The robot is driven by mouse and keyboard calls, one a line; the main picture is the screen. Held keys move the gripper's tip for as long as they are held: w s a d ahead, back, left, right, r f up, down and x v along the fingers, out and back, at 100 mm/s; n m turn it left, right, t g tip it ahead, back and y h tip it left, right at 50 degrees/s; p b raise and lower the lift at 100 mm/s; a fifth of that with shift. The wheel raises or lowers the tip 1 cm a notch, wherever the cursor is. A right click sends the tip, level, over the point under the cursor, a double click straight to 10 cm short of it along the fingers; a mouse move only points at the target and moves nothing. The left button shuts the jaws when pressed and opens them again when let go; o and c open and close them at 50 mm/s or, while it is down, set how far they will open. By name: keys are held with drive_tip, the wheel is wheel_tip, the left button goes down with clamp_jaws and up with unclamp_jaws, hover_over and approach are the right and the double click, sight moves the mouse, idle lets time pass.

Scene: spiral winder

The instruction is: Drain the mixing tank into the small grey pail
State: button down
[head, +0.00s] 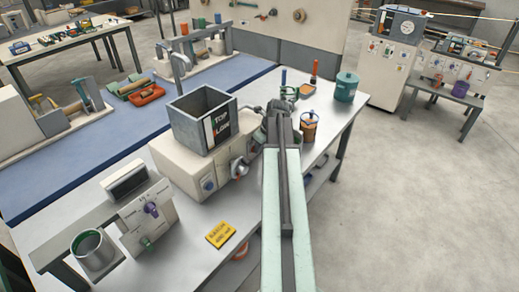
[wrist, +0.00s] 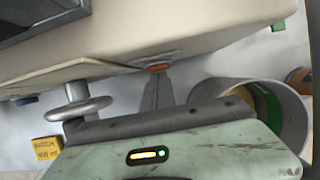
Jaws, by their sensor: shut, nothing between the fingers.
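The mixing tank (head: 203,120) is a grey, open-topped square box marked "TOP" and "LOW" on a cream base (head: 180,170). Its contents are hidden. My gripper (head: 275,112) is at the base's right end, partly hidden by my arm in the head view. In the wrist view its fingers (wrist: 157,78) are shut and empty. Their tips are close to an orange-red part (wrist: 160,67) under the base edge; I cannot tell whether they touch. A grey round pail-like vessel (wrist: 208,88) is right of the fingers, with something green in or behind it.
A handwheel (wrist: 85,108) sticks out left of the fingers. A yellow batch note (head: 220,235) lies on the bench. A grey metal pot (head: 93,252) stands at the left by a cream dispenser. A brown jar (head: 310,127) and teal canister (head: 346,87) stand right of my gripper.

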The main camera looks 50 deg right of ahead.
drive_tip(key=shift+w+a+r, duration=0.1)
drive_tip(key=shift+w+r, duration=0.05)
drive_tip(key=shift+w, duration=0.5)
idle(2.9)
drive_tip(key=shift+r, duration=0.1)
drive_tip(key=s+p+v, duration=0.1)
drive_tip(key=p+v, duration=0.8)
drive_tip(key=v, duration=0.1)
drive_tip(key=shift+f, duration=0.2)
idle(0.8)
